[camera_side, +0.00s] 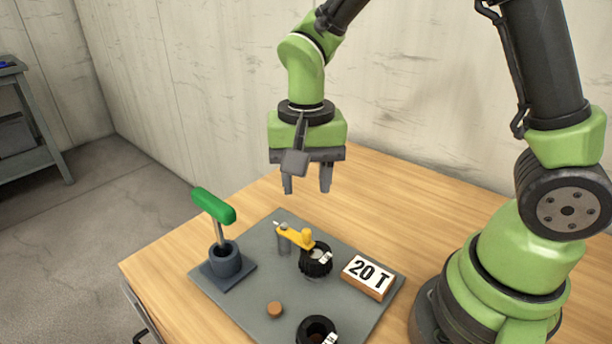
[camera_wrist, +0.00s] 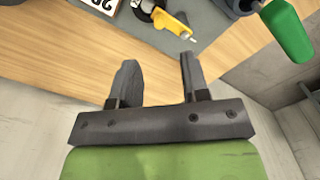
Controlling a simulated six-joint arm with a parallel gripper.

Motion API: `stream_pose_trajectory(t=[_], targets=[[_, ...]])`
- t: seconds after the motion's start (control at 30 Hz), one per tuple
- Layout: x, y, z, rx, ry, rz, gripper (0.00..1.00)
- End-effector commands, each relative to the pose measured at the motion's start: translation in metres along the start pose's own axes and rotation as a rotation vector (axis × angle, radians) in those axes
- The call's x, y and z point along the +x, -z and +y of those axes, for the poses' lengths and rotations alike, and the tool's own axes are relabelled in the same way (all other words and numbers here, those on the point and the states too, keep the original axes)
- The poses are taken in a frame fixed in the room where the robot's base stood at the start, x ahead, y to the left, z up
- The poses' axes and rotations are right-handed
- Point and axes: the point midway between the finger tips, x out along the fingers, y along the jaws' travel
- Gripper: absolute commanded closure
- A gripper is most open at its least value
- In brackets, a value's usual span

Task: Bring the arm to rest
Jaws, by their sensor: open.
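My gripper (camera_side: 307,188) is open and empty. It hangs fingers down above the far part of the table, clear of the grey plate. In the wrist view my gripper (camera_wrist: 159,72) shows two spread dark fingers with nothing between them. The grey plate (camera_side: 250,306) lies on the wooden table (camera_side: 155,268) below and nearer the camera. The crank also shows in the wrist view (camera_wrist: 172,24).
A green-handled tool (camera_side: 214,206) stands tilted in a dark holder (camera_side: 224,258). A wall (camera_side: 220,90) stands behind the table.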

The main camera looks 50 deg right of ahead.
Motion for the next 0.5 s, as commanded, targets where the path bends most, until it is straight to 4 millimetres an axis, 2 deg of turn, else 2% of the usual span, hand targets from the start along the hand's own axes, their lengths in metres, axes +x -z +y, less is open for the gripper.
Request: stream_pose_trajectory(t=[0.17, 0.27, 0.37, 0.5], targets=[[-0.001, 0.000, 0.000, -0.001, 0.004, 0.001, 0.58], [-0.012, -0.001, 0.003, -0.015, 0.032, 0.013, 0.58], [-0.036, -0.003, 0.012, -0.053, 0.094, 0.042, 0.58], [-0.077, -0.014, 0.035, -0.137, 0.212, 0.111, 0.58]])
